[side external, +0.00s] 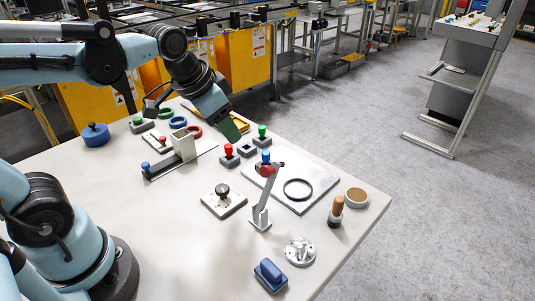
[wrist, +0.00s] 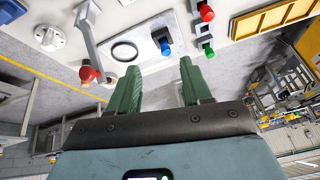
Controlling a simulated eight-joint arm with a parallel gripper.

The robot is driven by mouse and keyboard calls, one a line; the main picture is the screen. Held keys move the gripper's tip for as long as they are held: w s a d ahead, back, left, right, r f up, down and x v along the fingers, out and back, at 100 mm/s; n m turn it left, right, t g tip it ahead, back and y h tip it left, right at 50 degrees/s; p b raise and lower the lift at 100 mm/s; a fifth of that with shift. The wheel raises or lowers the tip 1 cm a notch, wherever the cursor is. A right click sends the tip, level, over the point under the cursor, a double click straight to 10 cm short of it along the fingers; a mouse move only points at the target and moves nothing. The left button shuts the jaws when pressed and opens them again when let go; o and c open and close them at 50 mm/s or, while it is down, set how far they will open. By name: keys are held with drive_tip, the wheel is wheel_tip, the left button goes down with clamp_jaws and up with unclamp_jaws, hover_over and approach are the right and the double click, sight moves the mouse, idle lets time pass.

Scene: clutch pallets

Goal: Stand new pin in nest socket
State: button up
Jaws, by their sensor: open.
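My gripper (side external: 231,131) is open and empty above the table, with its green fingers over the area behind the red pin; its spread fingers also show in the wrist view (wrist: 160,68). A blue-topped pin (side external: 266,155) stands at the back corner of the grey plate (side external: 318,179); in the wrist view the blue pin (wrist: 165,48) is ahead of the finger gap. A red pin (side external: 228,150) and a green pin (side external: 262,131) stand upright in grey blocks. An empty grey socket block (side external: 246,149) lies between them. I cannot tell which pin is the new one.
A tilted lever with a red knob (side external: 268,170) stands close to the blue pin. A black ring (side external: 298,189) lies on the plate. A black-knobbed block (side external: 223,198), a wooden-handled tool (side external: 337,207) and a blue-handled block (side external: 271,274) are nearby. The front left table is clear.

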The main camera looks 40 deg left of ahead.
drive_tip(key=shift+s+f+n+t, duration=0.5)
drive_tip(key=shift+s+f+n, duration=0.2)
drive_tip(key=shift+s, duration=0.25)
drive_tip(key=shift+s+f+n+t, duration=0.5)
drive_tip(key=shift+s+f+n, duration=0.15)
drive_tip(key=shift+s, duration=0.3)
